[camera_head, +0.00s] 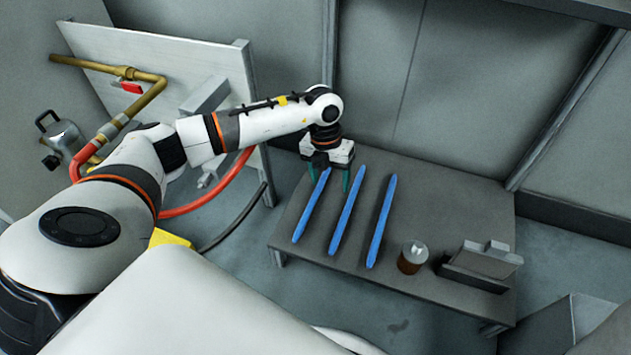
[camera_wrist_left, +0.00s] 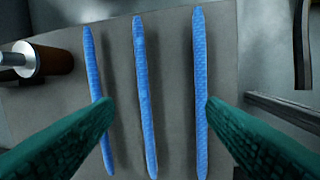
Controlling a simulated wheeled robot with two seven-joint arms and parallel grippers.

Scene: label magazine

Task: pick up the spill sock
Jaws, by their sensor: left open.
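Three long blue spill socks lie side by side on a grey table (camera_head: 450,215) in the head view: a left one (camera_head: 309,210), a middle one (camera_head: 346,212) and a right one (camera_head: 381,222). My left gripper (camera_head: 330,180) is open and empty above the far ends of the left and middle socks. In the left wrist view, the middle sock (camera_wrist_left: 144,90) runs between the open fingers (camera_wrist_left: 160,102). One fingertip overlaps the right-hand sock (camera_wrist_left: 200,75), the other the left-hand sock (camera_wrist_left: 93,70). Contact cannot be told. My right gripper is not in view.
A brown jar with a grey top (camera_head: 412,257) and a grey metal holder (camera_head: 480,264) stand right of the socks. A pipe board (camera_head: 165,60) with a red hose (camera_head: 215,192) stands at the left. Bare tabletop lies behind the jar.

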